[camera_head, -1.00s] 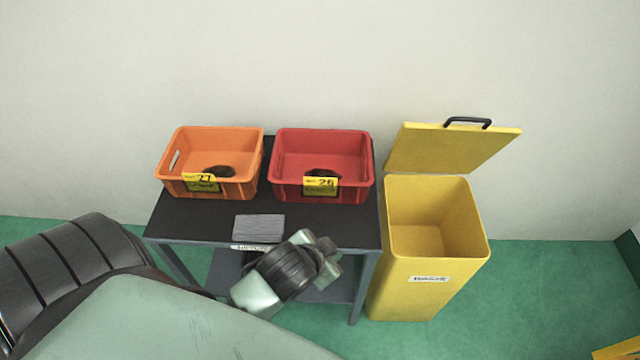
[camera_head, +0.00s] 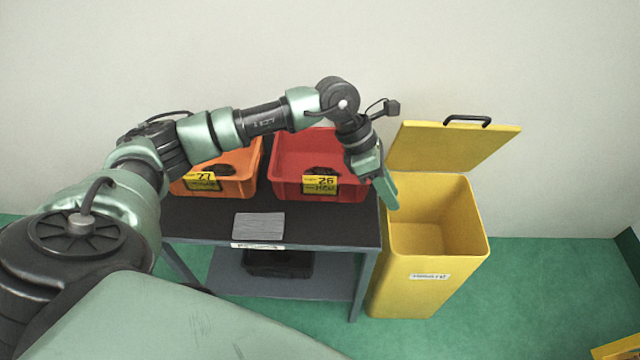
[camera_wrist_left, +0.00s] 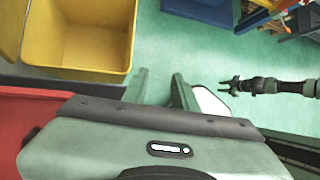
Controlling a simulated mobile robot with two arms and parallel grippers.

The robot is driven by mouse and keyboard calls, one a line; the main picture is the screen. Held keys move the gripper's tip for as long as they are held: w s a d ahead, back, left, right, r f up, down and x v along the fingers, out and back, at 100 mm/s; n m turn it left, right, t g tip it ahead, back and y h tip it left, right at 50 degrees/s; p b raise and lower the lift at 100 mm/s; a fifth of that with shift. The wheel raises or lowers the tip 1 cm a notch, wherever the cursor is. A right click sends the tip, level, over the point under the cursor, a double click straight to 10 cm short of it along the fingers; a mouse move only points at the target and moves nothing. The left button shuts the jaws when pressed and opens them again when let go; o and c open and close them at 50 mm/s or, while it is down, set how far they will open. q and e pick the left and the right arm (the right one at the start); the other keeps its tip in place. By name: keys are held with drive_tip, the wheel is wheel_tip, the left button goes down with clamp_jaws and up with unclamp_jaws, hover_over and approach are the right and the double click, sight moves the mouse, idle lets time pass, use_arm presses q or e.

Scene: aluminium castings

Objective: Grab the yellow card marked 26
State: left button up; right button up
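The yellow card marked 26 (camera_head: 320,185) is on the front of the red bin (camera_head: 362,190), at the right of the table. The red bin's edge also shows at the left of the left wrist view (camera_wrist_left: 30,115). My left gripper (camera_head: 388,188) is right of the card, beside the bin's right front corner and near the yellow waste bin's opening. In the left wrist view (camera_wrist_left: 160,90) its two fingers are apart with nothing between them. The card cannot be seen there. My right gripper (camera_wrist_left: 229,87) is small at the right of that view, its fingers apart and empty.
An orange bin (camera_head: 245,185) with a yellow card marked 27 (camera_head: 201,181) stands left of the red one. A grey block (camera_head: 259,226) lies on the dark tabletop (camera_head: 330,228). The yellow waste bin (camera_head: 425,285), lid raised, stands right of the table. A black container (camera_head: 280,264) is on the lower shelf.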

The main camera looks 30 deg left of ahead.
sight(316, 179)
use_arm(q)
drive_tip(key=a+y, duration=0.2)
drive_tip(key=a, duration=0.4)
drive_tip(key=a+y, duration=0.2)
drive_tip(key=a, duration=0.4)
drive_tip(key=a+g+y, duration=0.1)
drive_tip(key=a+y, duration=0.1)
drive_tip(key=a, duration=0.4)
drive_tip(key=shift+w+a+r+y, duration=0.15)
drive_tip(key=shift+w+y, duration=0.15)
drive_tip(key=shift+y, duration=0.1)
drive_tip(key=f+p, duration=0.1)
drive_tip(key=f, duration=0.2)
drive_tip(key=f+p, duration=0.1)
drive_tip(key=f, duration=0.2)
drive_tip(key=shift+w+d+f, duration=0.15)
drive_tip(key=shift+d+f, duration=0.05)
drive_tip(key=shift+f, duration=0.25)
clamp_jaws()
